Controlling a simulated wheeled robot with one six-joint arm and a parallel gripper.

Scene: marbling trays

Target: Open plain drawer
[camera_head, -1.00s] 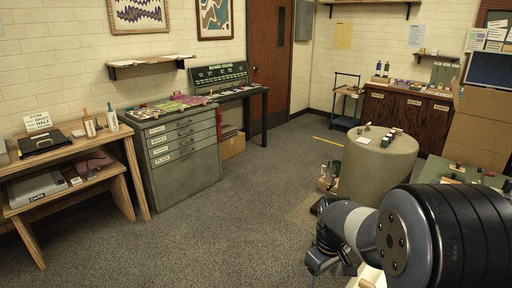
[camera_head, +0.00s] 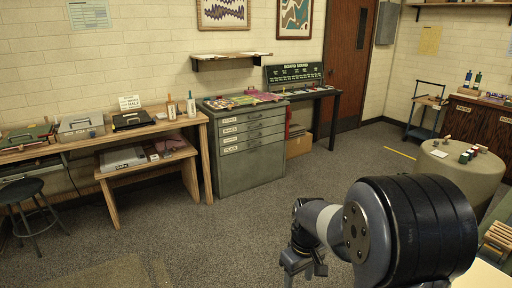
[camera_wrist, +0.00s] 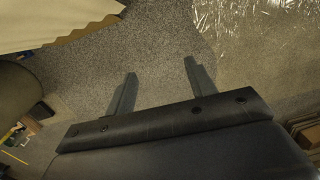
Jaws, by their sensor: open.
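The green-grey drawer cabinet (camera_head: 252,150) stands against the back wall, with several labelled drawers, all shut. The plain drawer (camera_head: 253,144) appears to be the lowest labelled one, though its label is too small to read surely. My gripper (camera_head: 298,268) is in the lower middle of the head view, well apart from the cabinet. In the wrist view my gripper (camera_wrist: 160,78) has its two fingers spread over bare carpet, with nothing between them.
A wooden bench (camera_head: 105,138) with trays stands left of the cabinet, and a dark stool (camera_head: 25,200) at far left. A dark table (camera_head: 325,92) stands right of it. A round drum-like stand (camera_head: 455,178) is at right. The carpet before the cabinet is clear.

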